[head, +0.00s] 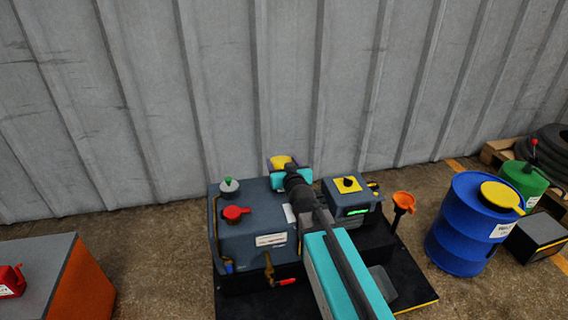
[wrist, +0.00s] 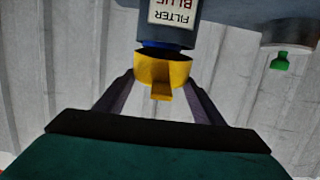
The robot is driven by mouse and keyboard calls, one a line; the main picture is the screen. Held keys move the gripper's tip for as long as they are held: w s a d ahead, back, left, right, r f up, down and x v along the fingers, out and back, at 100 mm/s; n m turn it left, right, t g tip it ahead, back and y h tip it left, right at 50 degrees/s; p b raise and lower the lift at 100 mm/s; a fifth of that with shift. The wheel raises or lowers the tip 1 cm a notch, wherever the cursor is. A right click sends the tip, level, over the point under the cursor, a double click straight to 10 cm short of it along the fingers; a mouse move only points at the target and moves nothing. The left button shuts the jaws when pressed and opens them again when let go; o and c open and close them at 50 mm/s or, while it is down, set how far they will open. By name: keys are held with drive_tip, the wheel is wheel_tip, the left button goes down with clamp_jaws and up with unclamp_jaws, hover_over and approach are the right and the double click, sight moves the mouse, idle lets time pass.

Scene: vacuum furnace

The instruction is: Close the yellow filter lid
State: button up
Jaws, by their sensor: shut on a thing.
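The yellow filter lid (wrist: 178,72) is in the middle of the wrist view, right by the blue ring (wrist: 160,43) at the end of a grey filter housing (wrist: 172,36). The housing's label appears upside down and reads "FILTER BLUE". A small yellow tab on the lid points toward my wrist. My gripper (wrist: 160,84) has one dark finger on each side of the lid and is shut on it. In the head view the yellow lid (head: 280,161) shows just beyond my teal gripper, which hides the housing. I cannot tell whether the lid is fully seated.
The furnace unit (head: 238,240) has a red knob (head: 235,212) and a green-topped fitting (head: 229,186). A control box (head: 350,200) with a yellow top and an orange funnel (head: 404,201) stand to the right. A blue drum (head: 466,230) is further right. A ribbed wall (head: 260,80) stands behind.

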drive_tip(key=o, duration=1.5)
drive_tip(key=shift+f, duration=0.2)
drive_tip(key=shift+r, duration=0.1)
drive_tip(key=shift+s, duration=0.1)
drive_tip(key=shift+p+v, duration=0.4)
drive_tip(key=shift+v, duration=1.15)
drive_tip(key=shift+r+p, duration=0.2)
drive_tip(key=shift+p, duration=0.25)
drive_tip(key=shift+d+p, duration=0.15)
drive_tip(key=shift+p, duration=0.45)
drive_tip(key=shift+s+d+r+p, duration=0.1)
drive_tip(key=shift+s+p, duration=0.2)
drive_tip(key=shift+p, duration=0.9)
drive_tip(key=s+p, duration=0.1)
drive_tip(key=p, duration=0.2)
drive_tip(key=shift+s+r, duration=0.15)
